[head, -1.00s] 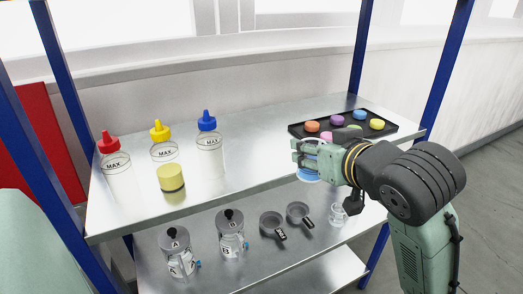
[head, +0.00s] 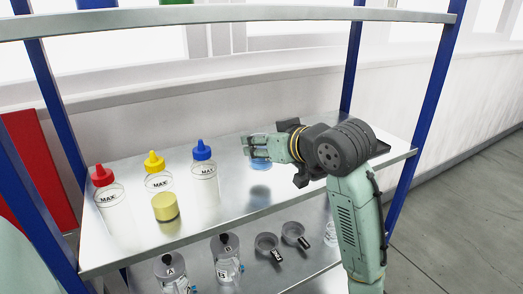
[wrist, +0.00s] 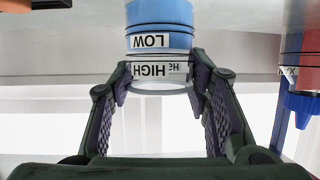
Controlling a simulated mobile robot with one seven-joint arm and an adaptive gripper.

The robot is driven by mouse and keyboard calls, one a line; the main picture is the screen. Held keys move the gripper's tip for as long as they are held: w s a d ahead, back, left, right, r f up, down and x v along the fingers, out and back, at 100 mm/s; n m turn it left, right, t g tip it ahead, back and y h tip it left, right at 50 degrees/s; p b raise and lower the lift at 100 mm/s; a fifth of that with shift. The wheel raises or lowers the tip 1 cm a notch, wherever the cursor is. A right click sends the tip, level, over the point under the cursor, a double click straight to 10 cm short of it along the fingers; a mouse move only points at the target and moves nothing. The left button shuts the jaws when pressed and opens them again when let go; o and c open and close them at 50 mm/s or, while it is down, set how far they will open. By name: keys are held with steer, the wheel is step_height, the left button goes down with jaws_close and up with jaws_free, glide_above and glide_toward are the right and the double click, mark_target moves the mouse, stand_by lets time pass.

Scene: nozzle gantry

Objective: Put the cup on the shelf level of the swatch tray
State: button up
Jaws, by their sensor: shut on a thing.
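The cup (head: 261,163) is clear with blue in its lower part. It is upright over the middle shelf (head: 235,215), right of the blue-capped bottle. I cannot tell whether its base touches the shelf. The wrist view is upside down and shows the cup (wrist: 158,68) with LOW and HIGH labels between my fingers. My gripper (head: 250,147) is shut on it near its rim; it also shows in the wrist view (wrist: 158,88). The swatch tray is not visible now; my arm covers the area where it lay.
Bottles with red (head: 102,175), yellow (head: 154,163) and blue (head: 203,151) caps stand left of the cup, with a yellow jar (head: 165,207) in front. Lidded jars and dark scoops sit on the lower shelf. An upper shelf (head: 260,16) and blue posts (head: 422,100) frame the space.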

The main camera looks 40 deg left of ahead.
steer(key=shift+w+a, duration=0.15)
steer(key=shift+a, duration=0.1)
steer(key=shift+f, duration=0.35)
steer(key=shift+f+p, duration=0.3)
steer(key=shift+f, duration=1.1)
steer(key=shift+f, duration=0.15)
steer(key=o, duration=1.2)
